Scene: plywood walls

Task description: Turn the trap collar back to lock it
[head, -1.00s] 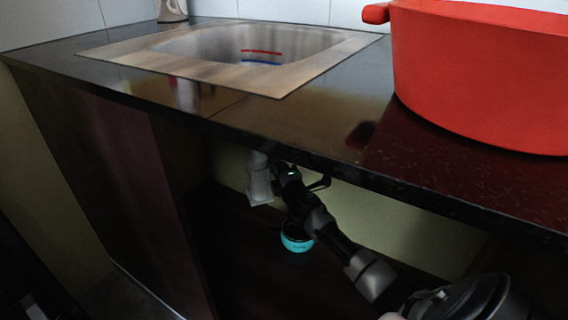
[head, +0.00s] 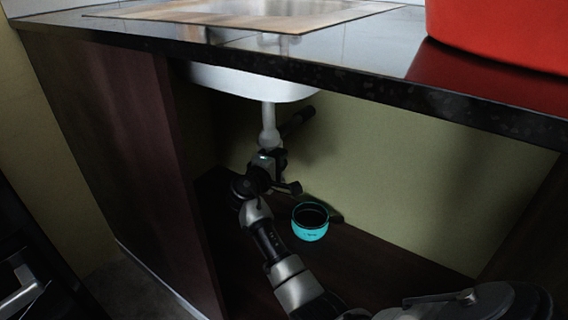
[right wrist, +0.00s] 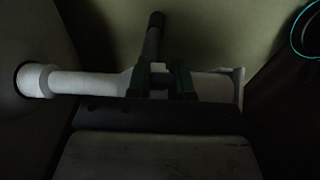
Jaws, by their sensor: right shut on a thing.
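The white drain pipe (head: 268,125) hangs from the sink basin inside the open cabinet. It also shows lying across the right wrist view (right wrist: 85,84), with a dark side pipe (right wrist: 153,42) leaving it. My right gripper (head: 270,163) is at the lower part of the pipe. In the right wrist view its two dark fingers (right wrist: 162,80) straddle the pipe where the side pipe joins. They are shut on the trap collar (right wrist: 160,82), which is mostly hidden between them; its turn cannot be read. My left gripper is not in view.
A turquoise bowl-like container (head: 310,222) stands on the dark cabinet floor, right of my right arm. The dark countertop edge (head: 400,93) runs above the arm. A red pot (head: 500,35) stands on the counter. The cabinet's right side is clear.

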